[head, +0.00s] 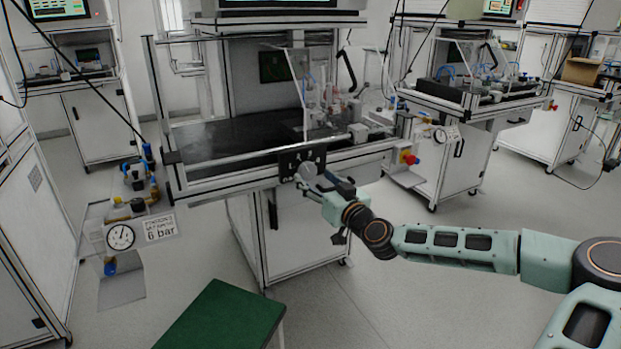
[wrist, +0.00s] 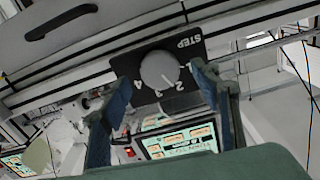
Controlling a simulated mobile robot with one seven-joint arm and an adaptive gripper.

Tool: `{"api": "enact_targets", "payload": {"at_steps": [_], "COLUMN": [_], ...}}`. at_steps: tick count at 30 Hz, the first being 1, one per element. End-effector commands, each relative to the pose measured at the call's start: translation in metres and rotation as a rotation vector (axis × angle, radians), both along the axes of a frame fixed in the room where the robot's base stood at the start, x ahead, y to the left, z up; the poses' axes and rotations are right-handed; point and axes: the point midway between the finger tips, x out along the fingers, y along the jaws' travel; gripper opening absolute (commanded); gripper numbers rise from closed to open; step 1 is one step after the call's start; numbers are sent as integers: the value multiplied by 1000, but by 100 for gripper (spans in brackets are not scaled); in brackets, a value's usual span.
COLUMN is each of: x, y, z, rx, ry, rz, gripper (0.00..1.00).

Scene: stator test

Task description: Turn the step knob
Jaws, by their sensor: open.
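The step knob (wrist: 160,69) is a round grey dial on a black plate (wrist: 198,48) marked STEP, with numerals around its edge; the plate shows upside down in the wrist view. A thin mark on the knob points toward the lower right, apparently near the 2. In the head view the knob (head: 308,170) is on the front rail of the middle workstation. My gripper (wrist: 160,76) is open, with one blue finger on each side of the knob in the picture. I cannot tell whether the fingers touch it. My gripper (head: 318,187) also shows right at the plate in the head view.
A dark worktop (head: 235,142) lies above the rail, with a fixture on its right. A red-and-yellow emergency stop (head: 409,158) is right of the plate. A green table (head: 222,318) stands in front, and a pressure gauge (head: 120,237) is at left.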

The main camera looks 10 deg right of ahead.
Motion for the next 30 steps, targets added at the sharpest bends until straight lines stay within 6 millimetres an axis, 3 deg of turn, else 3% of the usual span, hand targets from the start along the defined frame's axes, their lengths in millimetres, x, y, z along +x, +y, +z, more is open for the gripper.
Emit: {"api": "enact_targets", "payload": {"at_steps": [6,17,29,30], "x": [23,28,28,28], "y": [8,9,9,9], "z": [-1,0,0,0], "rx": [0,0,0,0], "ry": [0,1,1,1], "rz": [2,0,0,0], "gripper": [57,57,15,15]}}
